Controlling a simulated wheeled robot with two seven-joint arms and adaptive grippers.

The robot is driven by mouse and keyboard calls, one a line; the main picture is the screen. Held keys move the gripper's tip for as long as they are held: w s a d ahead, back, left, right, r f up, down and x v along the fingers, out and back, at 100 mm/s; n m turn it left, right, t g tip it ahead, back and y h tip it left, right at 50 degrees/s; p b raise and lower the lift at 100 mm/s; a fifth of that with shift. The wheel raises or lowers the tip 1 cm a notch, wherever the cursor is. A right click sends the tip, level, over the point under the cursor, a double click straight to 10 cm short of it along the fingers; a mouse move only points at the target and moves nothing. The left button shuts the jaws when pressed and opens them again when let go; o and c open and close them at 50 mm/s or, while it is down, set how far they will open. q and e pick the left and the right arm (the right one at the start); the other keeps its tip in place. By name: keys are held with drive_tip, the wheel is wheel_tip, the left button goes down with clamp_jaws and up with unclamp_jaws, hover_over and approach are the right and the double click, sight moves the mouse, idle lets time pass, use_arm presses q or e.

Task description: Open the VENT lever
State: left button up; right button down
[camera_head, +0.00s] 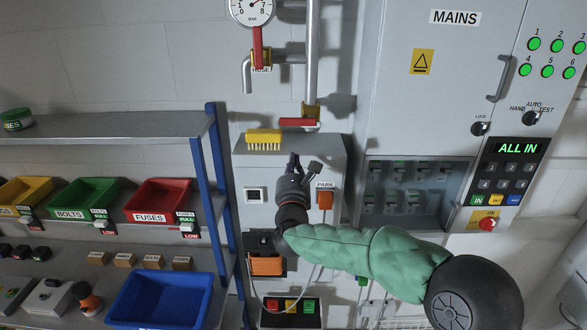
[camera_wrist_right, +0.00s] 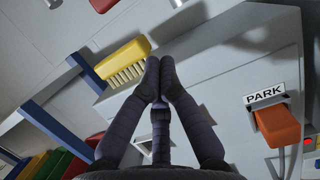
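A red lever (camera_head: 298,122) lies level across the yellow-collared lower end of the vertical grey pipe. Another red lever (camera_head: 257,48) hangs straight down under the gauge, above a label reading HOSE. I cannot read a VENT label on either. My right gripper (camera_head: 303,162) is below the level lever, in front of the grey cabinet, and touches neither lever. My left gripper is out of view.
A yellow brush (camera_head: 263,137) sits at the cabinet's top left edge. An orange block (camera_head: 325,199) hangs under the PARK label. Blue-posted shelves with bins stand left. The MAINS cabinet (camera_head: 430,90) stands right. Open air lies between my gripper and the pipe.

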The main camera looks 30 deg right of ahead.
sight(298, 120)
drive_tip(key=w+d+r+p, duration=0.1)
drive_tip(key=w+d+r, duration=0.1)
drive_tip(key=r, duration=0.3)
drive_tip(key=shift+w+p, duration=0.4)
drive_tip(key=shift+w, duration=0.4)
